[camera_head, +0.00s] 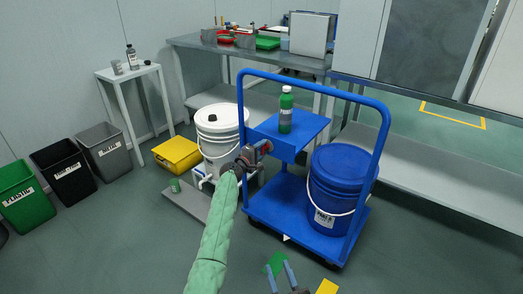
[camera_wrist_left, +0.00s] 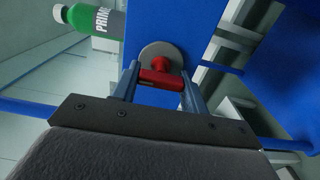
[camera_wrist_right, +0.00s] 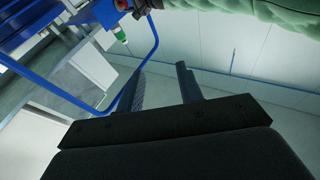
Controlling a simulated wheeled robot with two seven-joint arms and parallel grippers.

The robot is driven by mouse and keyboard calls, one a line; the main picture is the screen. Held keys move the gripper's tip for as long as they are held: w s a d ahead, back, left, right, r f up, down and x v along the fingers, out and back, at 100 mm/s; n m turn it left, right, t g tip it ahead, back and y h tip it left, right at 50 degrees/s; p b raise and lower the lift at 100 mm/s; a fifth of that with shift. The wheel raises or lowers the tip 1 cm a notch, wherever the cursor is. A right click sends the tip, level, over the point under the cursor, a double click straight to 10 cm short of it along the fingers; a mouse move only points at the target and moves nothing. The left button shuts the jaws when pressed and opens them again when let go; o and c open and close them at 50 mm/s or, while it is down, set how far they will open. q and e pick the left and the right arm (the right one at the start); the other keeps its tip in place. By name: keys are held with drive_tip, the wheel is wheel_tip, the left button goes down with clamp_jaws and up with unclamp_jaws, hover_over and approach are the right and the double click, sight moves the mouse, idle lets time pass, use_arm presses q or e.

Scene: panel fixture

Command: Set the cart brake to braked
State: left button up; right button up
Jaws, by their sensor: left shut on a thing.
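The blue cart (camera_head: 285,205) stands on the floor with a blue box (camera_head: 290,135) on its near end. A red handle (camera_wrist_left: 160,78) on a round grey disc (camera_wrist_left: 161,58) is mounted on the box face. I take it as the brake handle; its crossbar looks roughly level in the left wrist view. My left gripper (camera_head: 252,157) is shut on this handle, which also shows in the head view (camera_head: 265,146). My right gripper (camera_head: 281,275) is low at the bottom of the head view. In the right wrist view its fingers (camera_wrist_right: 162,85) are apart and empty.
A green bottle (camera_head: 286,110) stands on the blue box. A blue bucket (camera_head: 341,180) sits on the cart, under its tall push bar (camera_head: 318,82). A white bucket (camera_head: 218,135) and yellow box (camera_head: 177,154) are to the left. Floor in front is mostly clear.

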use_arm(q)
drive_tip(key=shift+f, duration=0.1)
drive_tip(key=o, duration=1)
drive_tip(key=p+v, duration=0.1)
drive_tip(key=v, duration=0.6)
drive_tip(key=shift+s+a, duration=0.25)
drive_tip(key=shift+s, duration=0.05)
use_arm(e)
wheel_tip(320, 180, down, 11)
drive_tip(key=s+g+h, duration=0.1)
drive_tip(key=g, duration=0.2)
drive_tip(key=shift+a+r+g, duration=0.15)
drive_tip(key=shift+r+g, duration=0.05)
drive_tip(key=shift+g, duration=0.2)
drive_tip(key=shift+s, duration=0.1)
